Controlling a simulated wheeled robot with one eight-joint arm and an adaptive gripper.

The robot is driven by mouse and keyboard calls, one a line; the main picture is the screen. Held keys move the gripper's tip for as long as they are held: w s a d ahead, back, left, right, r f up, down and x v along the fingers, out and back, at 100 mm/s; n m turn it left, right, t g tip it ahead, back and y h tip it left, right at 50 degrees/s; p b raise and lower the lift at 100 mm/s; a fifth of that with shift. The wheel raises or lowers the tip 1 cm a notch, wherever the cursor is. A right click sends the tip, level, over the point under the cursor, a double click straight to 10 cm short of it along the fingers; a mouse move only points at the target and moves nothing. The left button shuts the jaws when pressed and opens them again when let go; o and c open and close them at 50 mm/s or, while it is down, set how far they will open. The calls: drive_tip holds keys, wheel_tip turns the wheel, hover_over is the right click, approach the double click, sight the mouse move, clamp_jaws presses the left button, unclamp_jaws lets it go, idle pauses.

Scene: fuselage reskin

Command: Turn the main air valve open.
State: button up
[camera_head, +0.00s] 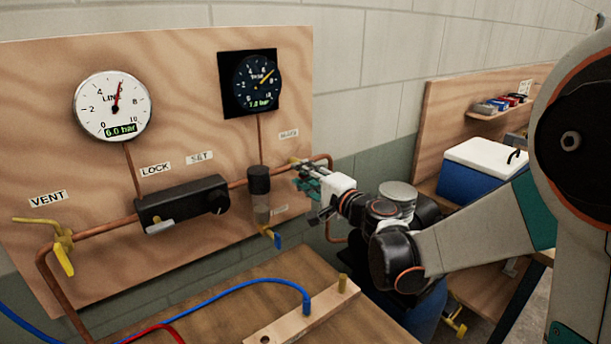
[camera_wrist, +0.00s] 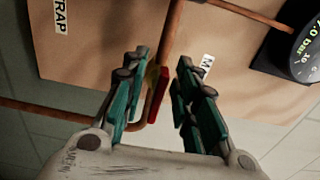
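The main air valve shows in the wrist view as a red lever (camera_wrist: 157,95) on the copper pipe, beside a label partly hidden by a finger, of which an "M" shows. My gripper (camera_wrist: 158,100) is open, with its green-padded fingers on either side of the lever. A gap shows at the right finger; whether the left finger touches the lever I cannot tell. In the head view my gripper (camera_head: 310,184) is at the right edge of the wooden panel (camera_head: 190,80), in front of the pipe, and hides the lever there.
The panel carries a white line gauge (camera_head: 113,105) reading 6.0 bar, a dark gauge (camera_head: 257,83), a black regulator (camera_head: 183,202), a filter bowl (camera_head: 260,195) with a blue-handled drain, and a yellow vent valve (camera_head: 62,245). A bench with hoses (camera_head: 250,285) lies below. A blue cooler (camera_head: 480,170) stands right.

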drive_tip(key=v, duration=1.2)
idle(0.3)
drive_tip(key=s+f+n+g+h, duration=0.4)
drive_tip(key=s+n, duration=0.3)
drive_tip(key=s, duration=0.4)
drive_tip(key=s+d+f+n+g+h, duration=0.4)
drive_tip(key=s+d+h, duration=0.2)
drive_tip(key=s+d, duration=0.3)
drive_tip(key=s, duration=0.4)
drive_tip(key=shift+s+d, duration=0.15)
